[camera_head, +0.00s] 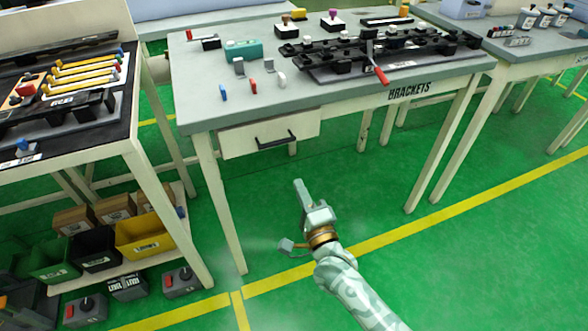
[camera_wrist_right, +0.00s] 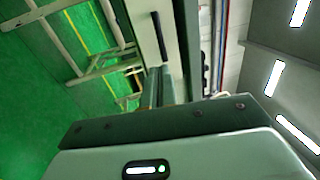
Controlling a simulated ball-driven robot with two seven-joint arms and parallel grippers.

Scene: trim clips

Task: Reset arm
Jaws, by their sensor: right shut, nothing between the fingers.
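My right gripper (camera_head: 299,187) is in the head view, in front of the brackets table and below its drawer, over the green floor. Its fingers are together with nothing between them. It is apart from the table. In the right wrist view the gripper's shut fingers (camera_wrist_right: 154,88) point towards the table's front side, and the gripper body fills the lower part. My left gripper is in neither view.
The brackets table (camera_head: 215,105) bears a black fixture (camera_head: 345,65) with a red-handled lever, and small clips. A drawer (camera_head: 235,140) with a black handle hangs under it. A shelf rack (camera_head: 148,150) with bins (camera_head: 145,238) stands left. Open floor (camera_head: 470,260) lies right.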

